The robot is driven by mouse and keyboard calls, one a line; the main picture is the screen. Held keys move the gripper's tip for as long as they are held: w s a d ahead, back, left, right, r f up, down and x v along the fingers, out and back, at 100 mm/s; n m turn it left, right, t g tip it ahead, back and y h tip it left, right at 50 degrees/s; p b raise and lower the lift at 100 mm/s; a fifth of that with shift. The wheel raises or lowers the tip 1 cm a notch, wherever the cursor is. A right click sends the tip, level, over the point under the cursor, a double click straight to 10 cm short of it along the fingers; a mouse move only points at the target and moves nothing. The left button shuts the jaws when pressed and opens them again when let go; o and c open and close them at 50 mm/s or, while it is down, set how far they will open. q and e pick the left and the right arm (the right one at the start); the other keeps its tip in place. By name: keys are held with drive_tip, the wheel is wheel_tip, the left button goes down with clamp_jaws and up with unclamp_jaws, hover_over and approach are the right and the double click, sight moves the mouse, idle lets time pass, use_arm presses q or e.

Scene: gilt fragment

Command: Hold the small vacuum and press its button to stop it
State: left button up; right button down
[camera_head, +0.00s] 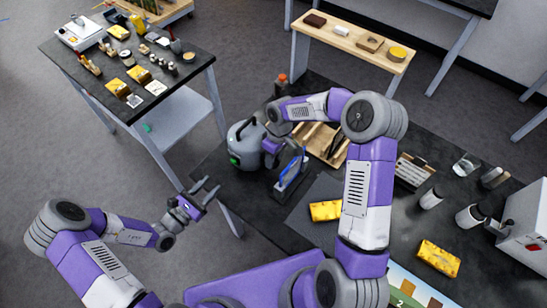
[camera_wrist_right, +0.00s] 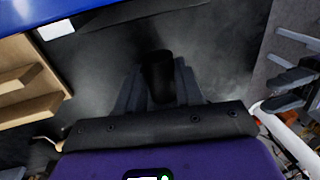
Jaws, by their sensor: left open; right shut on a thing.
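The small vacuum appears to be the grey, rounded machine (camera_head: 243,148) with a green-lit spot low on its front. It stands upright on the left end of the dark table. My right gripper (camera_head: 268,160) is close against its right side. In the right wrist view the right gripper's fingers (camera_wrist_right: 158,88) are shut on a black cylindrical part (camera_wrist_right: 157,70); I cannot tell whether it belongs to the vacuum. My left gripper (camera_head: 205,192) is open and empty, left of and below the vacuum, beyond the table's edge. It also shows in the right wrist view (camera_wrist_right: 292,88).
A blue item on a stand (camera_head: 291,171) is just right of the right gripper. A wooden rack (camera_head: 322,143) is behind it. Open floor separates a second table (camera_head: 80,72) at left.

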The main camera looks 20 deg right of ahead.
idle(0.9)
use_arm(q)
clamp_jaws()
idle(1.6)
